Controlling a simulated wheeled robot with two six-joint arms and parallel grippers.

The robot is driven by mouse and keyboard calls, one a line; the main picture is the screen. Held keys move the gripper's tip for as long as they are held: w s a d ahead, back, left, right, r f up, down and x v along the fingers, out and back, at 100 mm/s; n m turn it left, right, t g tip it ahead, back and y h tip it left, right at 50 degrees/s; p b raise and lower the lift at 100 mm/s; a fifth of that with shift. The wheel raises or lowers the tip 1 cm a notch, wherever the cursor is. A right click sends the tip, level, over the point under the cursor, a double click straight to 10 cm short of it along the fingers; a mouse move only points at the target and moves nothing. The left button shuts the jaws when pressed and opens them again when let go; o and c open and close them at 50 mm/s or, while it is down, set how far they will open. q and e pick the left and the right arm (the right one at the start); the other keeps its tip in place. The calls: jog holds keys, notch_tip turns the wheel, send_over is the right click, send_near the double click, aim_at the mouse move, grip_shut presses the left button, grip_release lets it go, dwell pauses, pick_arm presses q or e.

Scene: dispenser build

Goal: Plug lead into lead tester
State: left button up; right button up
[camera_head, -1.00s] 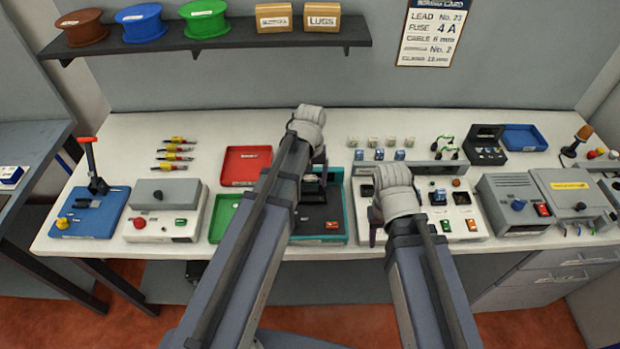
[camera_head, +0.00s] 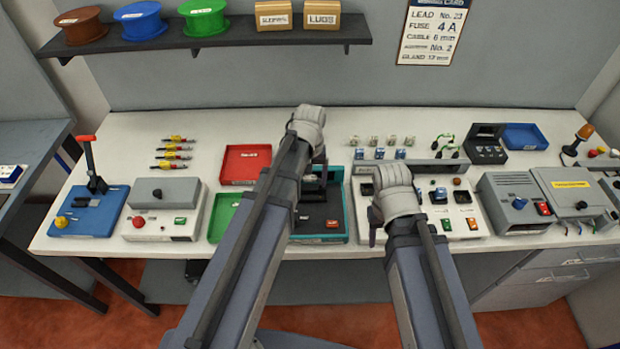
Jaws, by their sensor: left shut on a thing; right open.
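My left gripper (camera_head: 318,152) is over the back of the teal-edged black unit (camera_head: 330,226), which has a red button. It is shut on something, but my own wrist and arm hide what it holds. My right gripper (camera_head: 377,222) is open over the left part of a white panel unit (camera_head: 455,227) with sockets, a green button and a red button. I see nothing in it, and my wrist hides most of its fingers. No label shows which unit is the lead tester. I cannot make out a lead at either gripper.
A red tray (camera_head: 246,163) and a green tray (camera_head: 224,216) lie left of my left arm. A grey rack (camera_head: 425,173) with small parts stands behind the white panel unit. A grey box (camera_head: 516,204) stands to its right. Bare bench (camera_head: 270,122) shows along the back.

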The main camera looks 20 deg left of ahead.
pick_arm(q)
jog(key=shift+f+b, duration=0.95)
dwell(1.6)
jog(key=o, duration=1.2)
jog(key=shift+r+p, duration=3.55)
